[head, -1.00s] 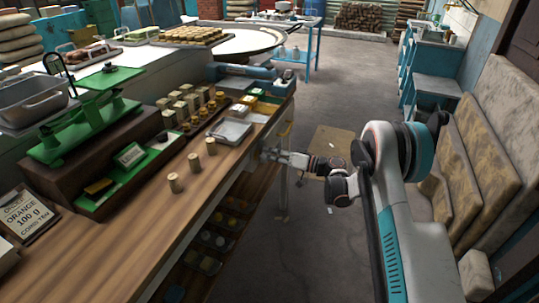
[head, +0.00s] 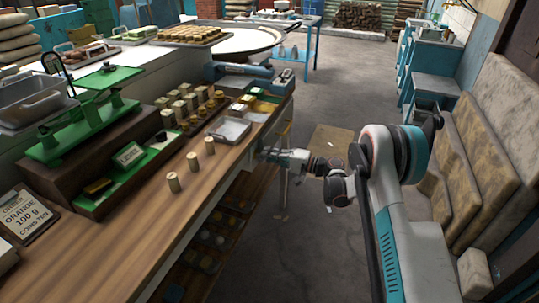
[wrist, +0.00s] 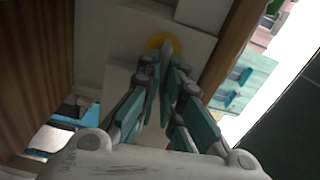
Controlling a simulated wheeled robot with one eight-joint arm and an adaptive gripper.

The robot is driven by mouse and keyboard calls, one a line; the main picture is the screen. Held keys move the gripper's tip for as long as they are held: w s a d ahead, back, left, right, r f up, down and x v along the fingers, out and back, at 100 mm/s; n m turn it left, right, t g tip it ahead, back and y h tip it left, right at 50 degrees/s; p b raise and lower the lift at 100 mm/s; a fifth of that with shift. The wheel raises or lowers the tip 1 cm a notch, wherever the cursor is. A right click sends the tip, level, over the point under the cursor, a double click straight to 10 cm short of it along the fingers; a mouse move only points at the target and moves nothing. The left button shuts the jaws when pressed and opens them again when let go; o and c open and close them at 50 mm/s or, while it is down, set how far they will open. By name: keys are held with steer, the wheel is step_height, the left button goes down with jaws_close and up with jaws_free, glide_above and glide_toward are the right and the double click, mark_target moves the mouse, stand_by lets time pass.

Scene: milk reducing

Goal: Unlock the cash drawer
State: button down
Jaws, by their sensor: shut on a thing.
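In the wrist view a pale grey drawer front (wrist: 120,45) carries a round yellow lock plate (wrist: 153,43). A small grey upright piece, which looks like a key (wrist: 167,47), stands in front of the plate. My gripper (wrist: 163,70) is shut on this key, with its tips close to the plate. The fingers hide the key's lower part, and I cannot tell how deep it sits in the lock. In the head view my gripper (head: 267,153) is at the counter's right side, below the top. The lock is too small to make out there.
The wooden counter (head: 140,215) holds a green scale (head: 90,125), several pale cylinders and a small grey tray (head: 230,130). Open shelves lie under it. Large sacks or slabs (head: 490,150) lean at the right.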

steer(key=shift+d+f+m, duration=0.1)
steer(key=shift+m, duration=0.4)
steer(key=c, duration=1.8)
jaws_free()
steer(key=shift+o, duration=0.2)
steer(key=v, duration=1.2)
